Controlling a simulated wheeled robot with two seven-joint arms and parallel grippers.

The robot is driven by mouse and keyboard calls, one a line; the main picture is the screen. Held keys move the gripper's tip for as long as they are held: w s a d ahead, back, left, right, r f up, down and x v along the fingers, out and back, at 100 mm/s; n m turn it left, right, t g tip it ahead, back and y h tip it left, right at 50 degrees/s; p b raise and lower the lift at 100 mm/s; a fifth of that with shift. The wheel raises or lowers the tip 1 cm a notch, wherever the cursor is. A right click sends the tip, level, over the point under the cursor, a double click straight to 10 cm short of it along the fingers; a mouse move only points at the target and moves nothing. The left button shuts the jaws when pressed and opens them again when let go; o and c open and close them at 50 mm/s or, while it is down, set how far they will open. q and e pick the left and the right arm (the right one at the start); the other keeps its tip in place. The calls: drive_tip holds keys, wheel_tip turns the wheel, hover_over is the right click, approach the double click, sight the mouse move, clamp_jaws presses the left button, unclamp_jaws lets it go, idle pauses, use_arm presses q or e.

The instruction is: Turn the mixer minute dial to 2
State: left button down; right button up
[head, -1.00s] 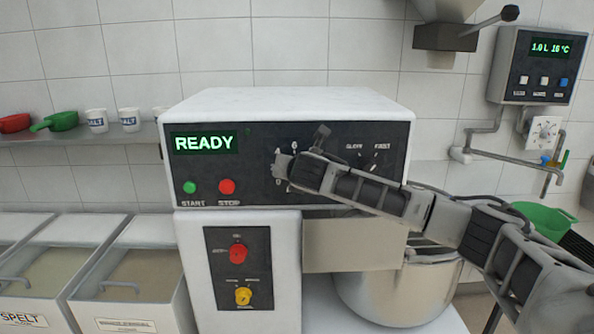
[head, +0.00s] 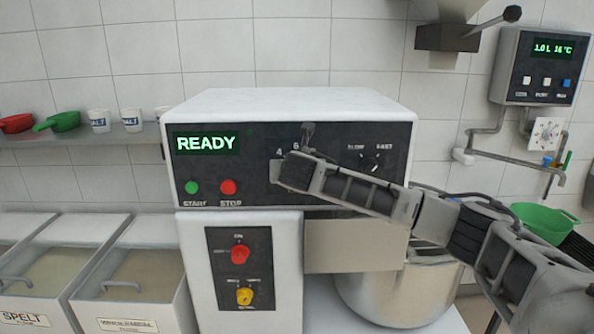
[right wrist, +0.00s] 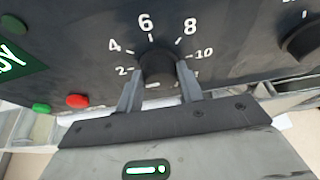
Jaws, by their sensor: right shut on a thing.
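The minute dial (right wrist: 158,67) is a black round knob on the mixer's dark panel (head: 330,135). The right wrist view shows it ringed by white numbers 2, 4, 6, 8 and 10. My right gripper (right wrist: 158,85) is shut on the dial, one finger on each side. I cannot make out where the dial's pointer stands. In the head view my right gripper (head: 284,172) covers the dial, with only the 4 and 6 clear above it. The mixer display (head: 205,144) reads READY. My left gripper is out of view.
A green START button (head: 192,187) and red STOP button (head: 228,187) sit left of the dial. A second knob (head: 372,161) is to its right. Red (head: 240,254) and yellow (head: 245,296) switches are below. The steel bowl (head: 395,295) stands under my right arm.

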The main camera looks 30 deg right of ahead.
drive_tip(key=o, duration=0.8)
drive_tip(key=shift+d+r, duration=0.15)
drive_tip(key=shift+r, duration=0.2)
drive_tip(key=shift+o, duration=0.9)
drive_tip(key=shift+w+f, duration=0.15)
drive_tip(key=shift+f, duration=0.15)
drive_tip(key=b+v, duration=0.1)
drive_tip(key=v, duration=1.5)
drive_tip(key=shift+b, duration=0.35)
drive_tip(key=shift+f, duration=0.1)
